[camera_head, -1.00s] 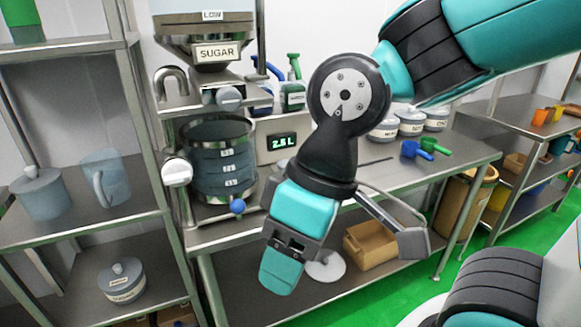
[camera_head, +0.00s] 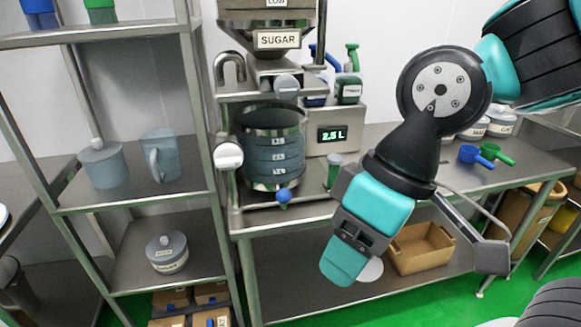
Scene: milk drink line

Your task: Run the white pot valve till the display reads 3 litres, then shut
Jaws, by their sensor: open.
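The pot (camera_head: 272,150) is a clear round vessel with a metal rim and dark level bands, standing on the steel counter below the sugar hopper. A white knob (camera_head: 228,156) sits at the pot's left side. A blue knob (camera_head: 284,196) sits low at its front. The display (camera_head: 332,135) on the grey box right of the pot reads 2.5 L in green. My gripper (camera_head: 346,264) is open, pointing down in front of the counter, right of and below the pot. It is apart from both knobs. Its fingers are seen partly edge-on, and nothing shows between them.
The hopper (camera_head: 280,40) labelled SUGAR has a grey knob (camera_head: 286,86) below it. A green-topped upright item (camera_head: 334,168) stands right of the pot. A shelf rack at left holds jars and a jug (camera_head: 160,157). Blue and green scoops lie at right.

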